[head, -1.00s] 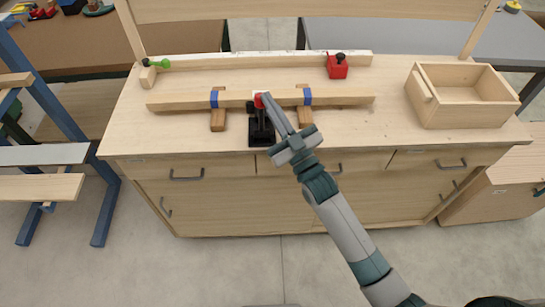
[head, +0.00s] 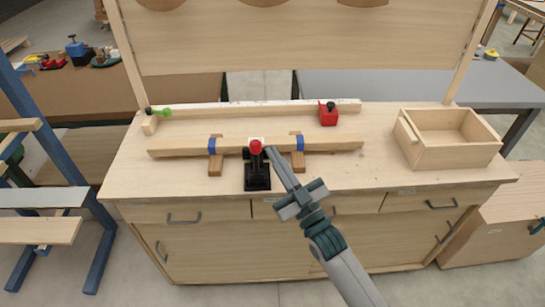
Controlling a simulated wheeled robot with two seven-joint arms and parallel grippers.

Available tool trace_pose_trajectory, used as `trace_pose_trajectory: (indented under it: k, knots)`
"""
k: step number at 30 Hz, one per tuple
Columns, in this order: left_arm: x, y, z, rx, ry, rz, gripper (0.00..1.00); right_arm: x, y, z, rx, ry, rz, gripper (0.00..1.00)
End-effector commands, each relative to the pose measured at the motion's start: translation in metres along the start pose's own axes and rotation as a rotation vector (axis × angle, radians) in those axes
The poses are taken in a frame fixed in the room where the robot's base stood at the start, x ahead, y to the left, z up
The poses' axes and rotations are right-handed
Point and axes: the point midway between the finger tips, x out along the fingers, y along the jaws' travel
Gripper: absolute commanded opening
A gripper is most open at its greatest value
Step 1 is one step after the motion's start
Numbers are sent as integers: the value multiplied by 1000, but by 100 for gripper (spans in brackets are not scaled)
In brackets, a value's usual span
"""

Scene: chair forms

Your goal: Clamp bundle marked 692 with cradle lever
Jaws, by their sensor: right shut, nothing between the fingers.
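The bundle of pale wooden strips (head: 340,144) lies across two wooden cradle blocks (head: 215,168), with a blue band (head: 212,146) near each end. A small white label (head: 259,138) is on its middle, partly hidden; its number is too small to read. The black clamp (head: 257,178) stands in front of the bundle's middle. Its lever has a red knob (head: 255,147), which overlaps the label in view. My right gripper (head: 268,152) is shut and empty, its tip just right of the red knob. Whether they touch is unclear. My left gripper is out of view.
A long strip (head: 260,106) lies behind the bundle, with a green-handled piece (head: 162,113) at its left and a red block (head: 328,115) at its right. An open wooden box (head: 450,150) stands at the bench's right. The bench front is clear.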

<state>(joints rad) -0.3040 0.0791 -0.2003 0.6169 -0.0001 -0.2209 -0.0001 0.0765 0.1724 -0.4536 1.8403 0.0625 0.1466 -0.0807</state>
Motion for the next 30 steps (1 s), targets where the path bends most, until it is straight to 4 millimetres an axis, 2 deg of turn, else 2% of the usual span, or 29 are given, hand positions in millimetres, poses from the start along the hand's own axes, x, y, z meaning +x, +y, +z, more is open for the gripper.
trace_pose_trajectory:
  k: [6, 13, 18, 24, 30]
  knots:
    - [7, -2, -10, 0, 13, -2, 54, -17, 3, -13, -1, 1, 0, 0]
    - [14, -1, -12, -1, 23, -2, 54, -43, 7, -35, 0, 1, -1, 0]
    - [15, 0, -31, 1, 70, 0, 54, -57, 10, -49, 0, 1, 0, 0]
    - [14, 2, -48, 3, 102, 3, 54, -63, 11, -56, 0, 1, -1, 0]
    - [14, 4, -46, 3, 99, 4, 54, -63, 11, -56, 0, 1, 0, 0]
